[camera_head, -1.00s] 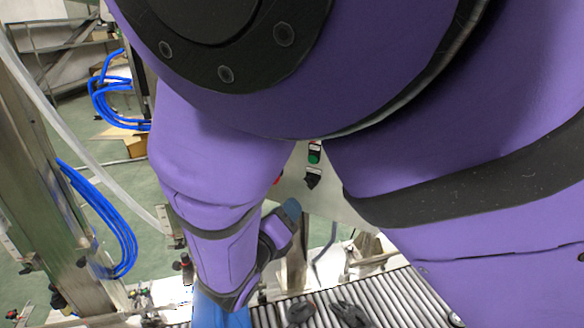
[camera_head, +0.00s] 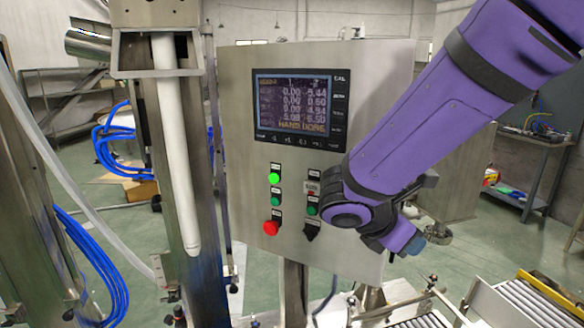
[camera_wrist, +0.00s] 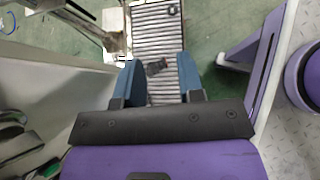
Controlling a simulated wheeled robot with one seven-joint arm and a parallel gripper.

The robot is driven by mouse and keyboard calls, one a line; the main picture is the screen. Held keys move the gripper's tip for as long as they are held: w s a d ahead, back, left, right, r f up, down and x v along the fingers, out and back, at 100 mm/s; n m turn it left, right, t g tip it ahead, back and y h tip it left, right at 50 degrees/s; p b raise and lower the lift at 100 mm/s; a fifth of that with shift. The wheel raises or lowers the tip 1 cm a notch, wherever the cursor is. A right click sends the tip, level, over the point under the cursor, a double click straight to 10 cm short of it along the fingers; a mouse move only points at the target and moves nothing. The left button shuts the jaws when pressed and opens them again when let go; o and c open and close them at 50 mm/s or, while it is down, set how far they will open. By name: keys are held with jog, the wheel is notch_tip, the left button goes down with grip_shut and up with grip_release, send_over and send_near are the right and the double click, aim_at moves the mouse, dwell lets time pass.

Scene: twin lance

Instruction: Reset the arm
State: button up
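My purple arm reaches in from the upper right in the head view. My gripper (camera_head: 413,246) hangs in front of the lower right part of the control panel, with a blue fingertip showing. In the wrist view my gripper (camera_wrist: 161,78) has its two blue fingers well apart, with nothing held between them. The fingers point toward the roller conveyor (camera_wrist: 155,35), where a small dark object (camera_wrist: 157,67) lies beyond the gap.
The steel control panel (camera_head: 240,110) has a lit screen (camera_head: 300,108), a green light (camera_head: 274,179) and a red button (camera_head: 271,227). A steel post with a white tube (camera_head: 175,150) and blue hoses (camera_head: 115,145) stand left. A shelf (camera_head: 535,137) is behind right.

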jog(key=s+d+r+m+y, duration=0.4)
jog(key=s+m, duration=0.4)
jog(key=m, duration=0.3)
jog(key=s+d+r+m+t+y, duration=0.1)
jog(key=s+d+r+m+y, duration=0.4)
jog(key=m, duration=0.5)
notch_tip(320, 180, up, 2)
jog(key=s, duration=0.3)
jog(key=shift+d+m+t, duration=0.3)
jog(key=shift+d+m, duration=0.1)
